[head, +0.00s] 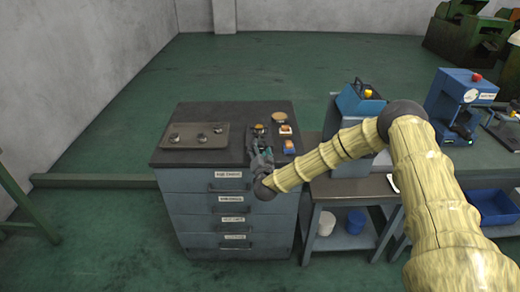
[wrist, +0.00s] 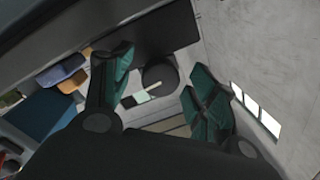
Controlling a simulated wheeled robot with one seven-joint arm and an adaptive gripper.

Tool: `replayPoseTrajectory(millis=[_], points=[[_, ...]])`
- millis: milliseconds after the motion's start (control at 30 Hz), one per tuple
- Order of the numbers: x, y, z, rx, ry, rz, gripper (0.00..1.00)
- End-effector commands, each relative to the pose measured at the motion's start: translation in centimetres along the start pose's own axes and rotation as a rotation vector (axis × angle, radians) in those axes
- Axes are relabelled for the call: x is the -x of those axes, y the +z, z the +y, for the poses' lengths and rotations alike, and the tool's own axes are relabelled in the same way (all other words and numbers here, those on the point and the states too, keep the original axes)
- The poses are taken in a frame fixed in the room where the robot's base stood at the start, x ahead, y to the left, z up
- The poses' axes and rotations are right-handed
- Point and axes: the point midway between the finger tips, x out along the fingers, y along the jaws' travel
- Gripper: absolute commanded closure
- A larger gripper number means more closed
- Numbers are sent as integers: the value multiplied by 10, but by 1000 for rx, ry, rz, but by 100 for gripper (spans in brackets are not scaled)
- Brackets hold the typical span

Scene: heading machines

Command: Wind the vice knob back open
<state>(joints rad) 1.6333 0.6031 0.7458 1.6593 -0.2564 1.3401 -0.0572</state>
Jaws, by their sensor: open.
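My gripper (head: 261,152) is over the front right part of the dark cabinet top (head: 240,108) in the head view. In the wrist view my gripper (wrist: 163,82) is open, its two green-padded fingers spread apart. A dark round piece (wrist: 159,74) with a pale strip below it shows between the fingers; I cannot tell whether it is the vice knob or whether a finger touches it. In the head view a small yellow-topped item (head: 259,128) stands just behind my gripper. My gripper and arm hide what lies under them, and no vice is clearly visible.
A grey tray (head: 190,143) with small metal parts lies left on the cabinet. A round tan piece (head: 278,117) and orange-topped blocks (head: 289,146) sit at its right. Blue machines (head: 458,96) stand on benches to the right. The green floor (head: 110,105) left is clear.

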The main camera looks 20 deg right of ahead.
Motion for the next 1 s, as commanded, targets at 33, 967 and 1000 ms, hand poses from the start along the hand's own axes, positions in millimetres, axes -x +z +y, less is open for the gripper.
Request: replayPoseTrajectory(millis=[33, 967, 1000], points=[[-1, 0, 0, 0, 0, 0, 42], [-1, 0, 1, 80, 4, -5, 87], [-1, 0, 0, 103, 4, -5, 87]])
